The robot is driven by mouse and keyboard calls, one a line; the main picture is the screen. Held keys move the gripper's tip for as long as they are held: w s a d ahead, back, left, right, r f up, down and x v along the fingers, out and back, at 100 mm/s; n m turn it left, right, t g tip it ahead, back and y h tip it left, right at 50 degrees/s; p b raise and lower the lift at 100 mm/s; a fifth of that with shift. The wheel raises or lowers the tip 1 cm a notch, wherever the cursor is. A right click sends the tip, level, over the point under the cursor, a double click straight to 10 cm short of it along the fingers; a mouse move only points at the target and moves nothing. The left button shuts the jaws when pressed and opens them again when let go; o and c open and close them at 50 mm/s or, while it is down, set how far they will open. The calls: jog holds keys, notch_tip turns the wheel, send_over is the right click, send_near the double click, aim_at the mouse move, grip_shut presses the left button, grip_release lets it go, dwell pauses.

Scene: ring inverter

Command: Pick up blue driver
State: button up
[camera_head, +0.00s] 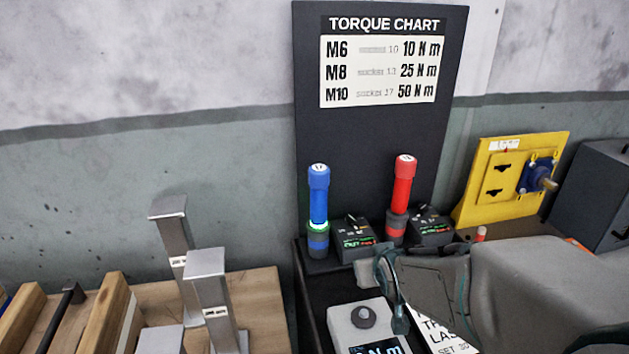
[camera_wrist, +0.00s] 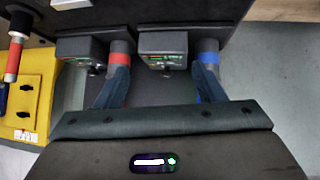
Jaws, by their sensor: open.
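The blue driver (camera_head: 318,195) stands upright at the left of the dark stand, with a glowing green ring low on its body and a grey and blue base. In the wrist view only a short blue and grey part of it (camera_wrist: 208,57) shows, beyond my right-hand finger. My gripper (camera_wrist: 160,80) is open with nothing between its two spread fingers. In the head view my gripper (camera_head: 391,285) is in front of the stand, to the right of and nearer than the blue driver. Whether a finger touches the driver cannot be told.
A red driver (camera_head: 402,190) stands right of the blue one; small display boxes (camera_head: 354,236) sit beside them. The torque chart board (camera_head: 380,130) rises behind. A grey knob box (camera_head: 366,322) is in front. Metal posts (camera_head: 208,290) stand left; a yellow fixture (camera_head: 490,185) stands right.

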aim_at(316, 192)
jog(key=w+a+r+t+y, duration=0.1)
jog(key=w+a+t+y, duration=0.1)
jog(key=w+a, duration=0.2)
jog(key=w+a+r+n+t+y+p, duration=0.1)
jog(key=w+a+t+y, duration=0.1)
jog(key=w, duration=0.7)
jog(key=w+a+r+n+t+y+p, duration=0.1)
jog(key=w+a+r+t+y, duration=0.1)
jog(key=w+a, duration=0.4)
jog(key=shift+w+t, duration=0.75)
jog(key=shift+t, duration=0.05)
jog(key=shift+c, duration=0.3)
jog(key=c, duration=1)
jog(key=shift+c, duration=1.2)
jog(key=shift+r, duration=0.2)
